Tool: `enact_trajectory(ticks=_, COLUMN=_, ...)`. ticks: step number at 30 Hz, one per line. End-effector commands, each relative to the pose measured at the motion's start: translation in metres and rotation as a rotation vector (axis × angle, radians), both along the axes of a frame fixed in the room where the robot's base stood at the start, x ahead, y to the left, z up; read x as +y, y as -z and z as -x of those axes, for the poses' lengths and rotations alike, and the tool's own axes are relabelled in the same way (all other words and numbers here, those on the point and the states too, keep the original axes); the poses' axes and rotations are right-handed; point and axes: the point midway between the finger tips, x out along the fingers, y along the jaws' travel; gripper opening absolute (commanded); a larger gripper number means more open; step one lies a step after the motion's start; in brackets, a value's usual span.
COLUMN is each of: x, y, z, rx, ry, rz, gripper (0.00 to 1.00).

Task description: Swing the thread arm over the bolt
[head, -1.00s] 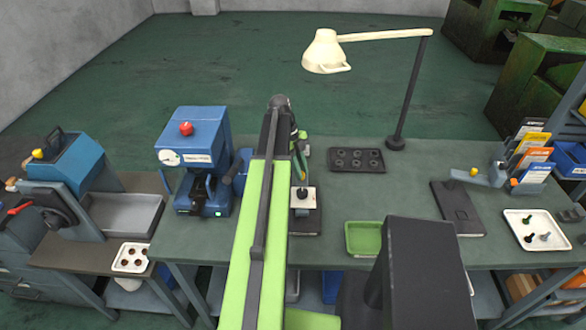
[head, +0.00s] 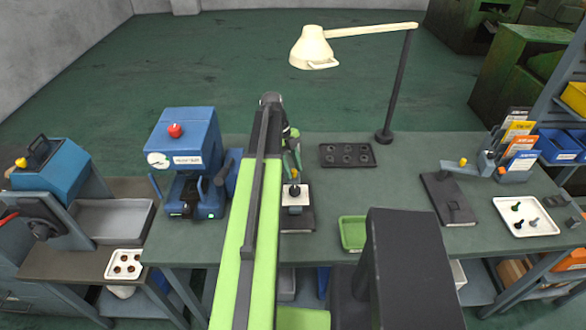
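My gripper (head: 292,172) is at mid-bench, well left of that plate and partly hidden by my green arm. It is above or beside a white block (head: 295,196) on a dark base; contact is unclear. Its finger opening is too small to read.
A white tray (head: 540,231) with several loose bolts lies at the right. A dark tray with holes (head: 347,166) and a lamp post (head: 395,90) stand at the back. A green tray (head: 354,243) is in front. A blue press (head: 190,130) stands left.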

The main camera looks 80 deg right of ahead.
Motion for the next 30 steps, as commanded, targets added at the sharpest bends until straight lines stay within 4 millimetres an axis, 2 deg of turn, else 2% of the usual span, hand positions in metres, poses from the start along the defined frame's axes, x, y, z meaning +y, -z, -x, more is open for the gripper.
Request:
enact_trajectory(ticks=9, x=-0.001, y=-0.001, z=0.001, rx=0.001, ry=0.000, rz=0.002, gripper=0.41)
enact_trajectory(ticks=14, x=-0.003, y=-0.012, z=-0.002, rx=0.001, ry=0.000, rz=0.002, gripper=0.41)
enact_trajectory(ticks=20, x=-0.012, y=-0.048, z=-0.011, rx=0.001, ry=-0.001, rz=0.001, gripper=0.41)
enact_trajectory(ticks=30, x=-0.031, y=-0.125, z=-0.035, rx=0.001, ry=0.001, rz=0.001, gripper=0.41)
